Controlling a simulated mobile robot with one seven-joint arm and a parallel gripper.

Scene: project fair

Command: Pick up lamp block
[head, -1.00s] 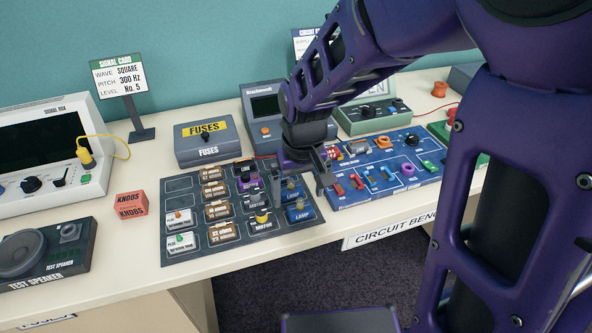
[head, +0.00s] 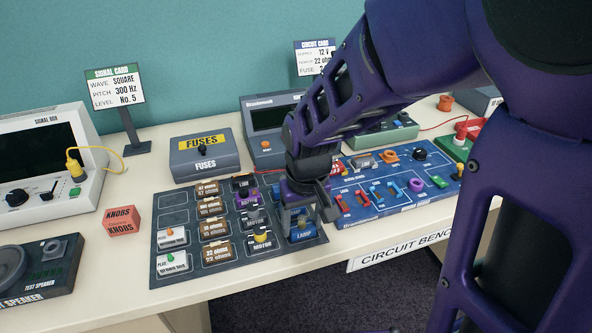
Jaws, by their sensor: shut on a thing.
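My gripper (head: 309,220) points down at the right edge of the dark parts tray (head: 180,272). It is shut on a lamp block, with one finger on each side. A blue lamp block (head: 302,236) with a "LAMP" label shows at the fingertips, low in the tray's right column. A second lamp block's place, just behind it, is mostly hidden by the gripper, so I cannot tell clearly which of the two is held. I see no clear gap between block and tray.
Motor blocks (head: 262,238), resistor blocks (head: 215,229) and plug blocks (head: 173,238) fill other tray slots. The blue circuit board (head: 400,203) lies close to the right. The fuses box (head: 205,155) and a grey meter (head: 268,130) stand behind. A red knobs box (head: 122,221) stands left.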

